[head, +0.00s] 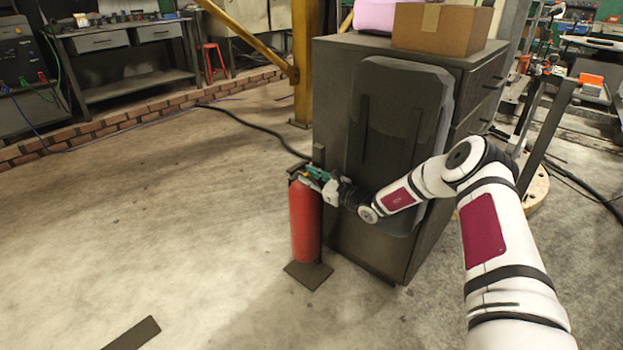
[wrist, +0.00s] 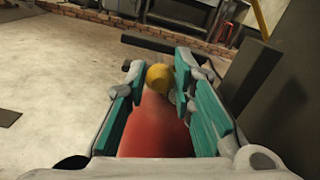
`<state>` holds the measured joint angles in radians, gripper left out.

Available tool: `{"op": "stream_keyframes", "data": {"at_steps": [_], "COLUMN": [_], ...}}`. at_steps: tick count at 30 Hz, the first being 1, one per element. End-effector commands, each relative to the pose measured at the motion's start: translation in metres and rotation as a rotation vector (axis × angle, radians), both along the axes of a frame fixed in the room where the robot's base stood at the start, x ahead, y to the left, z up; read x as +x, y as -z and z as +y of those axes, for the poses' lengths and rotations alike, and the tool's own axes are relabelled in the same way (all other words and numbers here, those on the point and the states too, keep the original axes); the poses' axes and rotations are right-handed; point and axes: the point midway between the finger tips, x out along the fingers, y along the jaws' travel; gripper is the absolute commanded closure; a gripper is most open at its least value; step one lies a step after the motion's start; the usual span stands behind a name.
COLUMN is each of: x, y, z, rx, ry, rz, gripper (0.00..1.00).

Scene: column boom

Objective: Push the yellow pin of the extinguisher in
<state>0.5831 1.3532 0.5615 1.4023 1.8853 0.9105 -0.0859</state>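The red fire extinguisher (head: 305,222) stands upright on a dark base plate on the floor, close to the left side of the dark cabinet. In the wrist view its red body (wrist: 155,130) shows between my fingers, with the round yellow pin (wrist: 158,77) at its far upper end. My gripper (head: 316,176), with teal finger pads, is at the top of the extinguisher. In the wrist view my gripper (wrist: 156,70) is open. The yellow pin shows in the gap, nearer the right finger; I cannot tell whether they touch. In the head view the pin is hidden.
The dark cabinet (head: 345,225) stands right beside the extinguisher, with a cardboard box (head: 441,28) on top. A flat dark plate (head: 132,333) lies on the floor at front left. The floor left of the extinguisher is mostly clear. A dark cable (head: 258,127) runs behind it.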

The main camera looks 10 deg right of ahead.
Motion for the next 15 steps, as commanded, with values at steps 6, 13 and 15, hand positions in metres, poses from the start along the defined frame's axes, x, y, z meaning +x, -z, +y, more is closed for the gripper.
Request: {"op": "stream_keyframes", "data": {"at_steps": [6, 13, 15], "x": [-0.0001, -0.003, -0.0081], "y": [-0.0005, -0.0004, -0.0005], "z": [0.0002, -0.0028, -0.0076], "rx": [0.0, 0.0, 0.0], "ry": [-0.001, 0.0, 0.001], "rz": [-0.001, -0.001, -0.002], "gripper": [0.59, 0.59, 0.59]}}
